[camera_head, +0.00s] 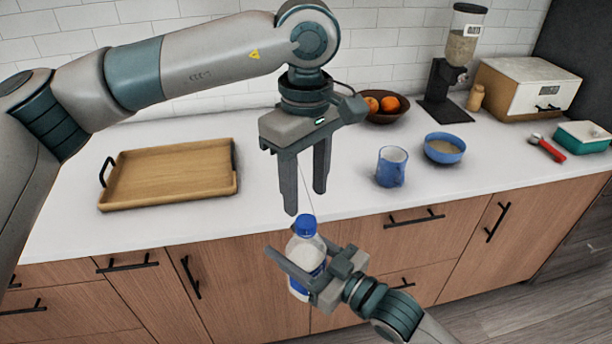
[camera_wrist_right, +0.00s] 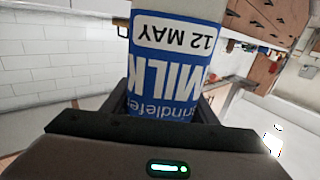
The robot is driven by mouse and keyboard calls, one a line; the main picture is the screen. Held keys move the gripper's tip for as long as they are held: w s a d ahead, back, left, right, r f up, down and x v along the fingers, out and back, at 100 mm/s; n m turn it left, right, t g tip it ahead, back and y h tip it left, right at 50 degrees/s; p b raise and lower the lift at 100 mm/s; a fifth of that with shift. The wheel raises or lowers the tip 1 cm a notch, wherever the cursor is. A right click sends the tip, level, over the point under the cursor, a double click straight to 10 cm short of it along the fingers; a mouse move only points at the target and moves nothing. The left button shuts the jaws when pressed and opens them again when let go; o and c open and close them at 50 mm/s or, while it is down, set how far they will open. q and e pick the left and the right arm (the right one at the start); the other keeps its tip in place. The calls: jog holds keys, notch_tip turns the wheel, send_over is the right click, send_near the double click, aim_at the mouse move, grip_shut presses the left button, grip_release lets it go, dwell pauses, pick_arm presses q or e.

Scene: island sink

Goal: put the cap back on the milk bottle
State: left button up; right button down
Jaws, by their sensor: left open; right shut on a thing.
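The milk bottle (camera_head: 304,250) is white with a blue label and stands roughly upright in the air in front of the counter's edge. My right gripper (camera_head: 294,246) is shut on its body. In the right wrist view the bottle (camera_wrist_right: 176,70) fills the space between the fingers, its label upside down. The blue cap (camera_head: 305,226) shows at the bottle's top; I cannot tell whether it is fully seated. My left gripper (camera_head: 306,202) is open and empty, pointing down just above the cap, its fingers apart from it. The bottle's top is outside the right wrist view.
On the white counter, a wooden tray (camera_head: 122,196) lies left. A blue mug (camera_head: 391,170), a blue bowl (camera_head: 444,150), a fruit bowl (camera_head: 388,119) and a cereal dispenser (camera_head: 462,50) stand right. The counter between tray and mug is clear.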

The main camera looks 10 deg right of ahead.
pick_arm(q)
jog(key=n, duration=0.7)
jog(key=shift+r, duration=0.2)
jog(key=n, duration=0.4)
jog(key=shift+r+n, duration=0.15)
jog(key=shift+n, duration=0.25)
jog(key=n, duration=0.4)
jog(key=shift+r, duration=0.1)
jog(key=n, duration=0.4)
jog(key=shift+r+n, duration=0.15)
jog(key=shift+n, duration=0.25)
jog(key=n, duration=0.4)
jog(key=shift+r+n, duration=0.15)
jog(key=shift+n, duration=0.15)
jog(key=n, duration=0.4)
jog(key=shift+r, duration=0.1)
jog(key=n, duration=0.4)
jog(key=shift+r, duration=0.1)
